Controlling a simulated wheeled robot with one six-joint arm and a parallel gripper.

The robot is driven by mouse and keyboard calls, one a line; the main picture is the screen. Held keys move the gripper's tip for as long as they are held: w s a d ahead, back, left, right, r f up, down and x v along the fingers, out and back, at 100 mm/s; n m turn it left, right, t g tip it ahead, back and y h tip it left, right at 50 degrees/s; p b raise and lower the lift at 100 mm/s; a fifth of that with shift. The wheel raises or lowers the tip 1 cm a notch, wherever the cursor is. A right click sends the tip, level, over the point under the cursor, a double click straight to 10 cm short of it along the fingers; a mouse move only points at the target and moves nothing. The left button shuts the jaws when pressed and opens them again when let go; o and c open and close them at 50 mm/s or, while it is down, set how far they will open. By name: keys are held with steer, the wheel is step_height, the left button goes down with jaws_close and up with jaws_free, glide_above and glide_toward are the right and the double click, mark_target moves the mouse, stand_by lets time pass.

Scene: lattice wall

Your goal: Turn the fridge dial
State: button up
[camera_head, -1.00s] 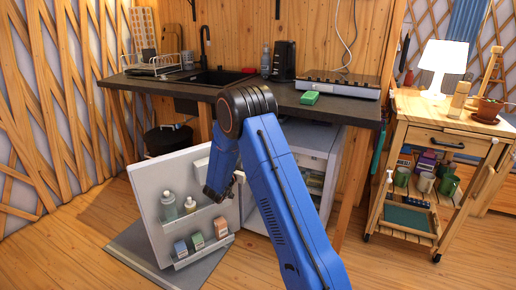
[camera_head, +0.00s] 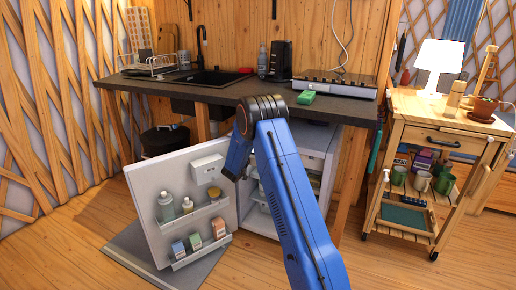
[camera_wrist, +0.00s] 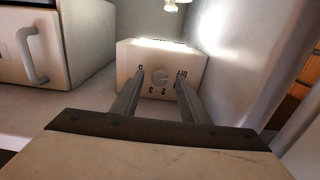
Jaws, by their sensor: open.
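The fridge dial (camera_wrist: 160,77) is a small round grey knob on the face of a white box (camera_wrist: 127,62), with numbers and OFF marked around it, in the wrist view. My gripper (camera_wrist: 159,82) is open, its two fingers pointing at the box, one on each side of the dial. I cannot tell whether they touch it. In the head view the fridge (camera_head: 318,143) stands open under the counter, and its white door (camera_head: 150,205) is swung out to the left. My arm hides part of the opening; the dial cannot be made out there.
The door carries a white compartment (camera_head: 208,168) and shelves with bottles and small cartons. In the wrist view a grey-white box with a handle (camera_wrist: 33,55) is close on the left, and a pale wall (camera_wrist: 245,55) rises on the right. The counter (camera_head: 225,90) overhangs the fridge.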

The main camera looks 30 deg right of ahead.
steer(key=shift+w+d, duration=0.4)
steer(key=shift+d, duration=0.15)
steer(key=shift+c, duration=0.6)
jaws_close()
